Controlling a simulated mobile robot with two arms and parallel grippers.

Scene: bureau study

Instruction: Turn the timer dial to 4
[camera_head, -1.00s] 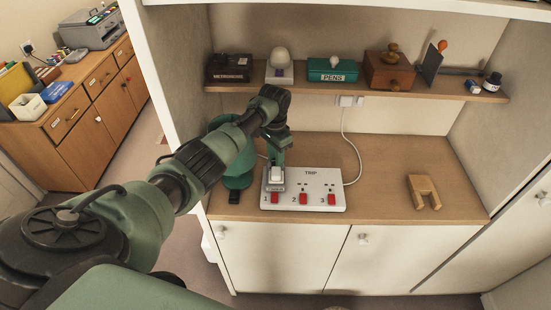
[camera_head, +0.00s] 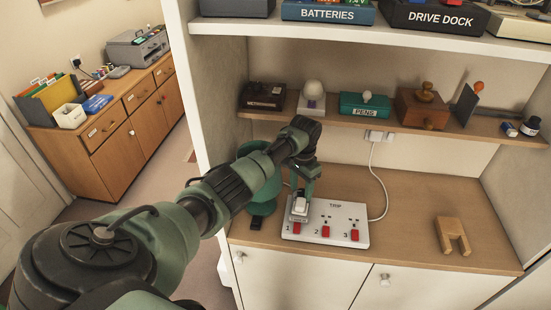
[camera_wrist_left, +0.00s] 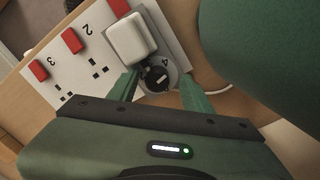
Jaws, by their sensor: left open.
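A white power strip (camera_head: 345,213) marked TRIP lies on the wooden counter, with numbered sockets and red switches. A white block (camera_head: 299,206) sits at its socket 1; it shows large in the left wrist view (camera_wrist_left: 130,38). Beside the block, a round grey dial face with a black knob (camera_wrist_left: 156,78) shows in the left wrist view, with a 4 near the knob. My left gripper (camera_wrist_left: 160,88) is open, its green fingers on either side of the dial; I cannot tell if they touch it. In the head view my left gripper (camera_head: 304,186) hides the dial.
A green round object (camera_head: 262,185) stands behind my left arm. A wooden notched block (camera_head: 453,236) lies at the counter's right, with bare counter between it and the strip. A low shelf (camera_head: 400,128) with several items runs above. A white cable (camera_head: 379,175) rises behind the strip.

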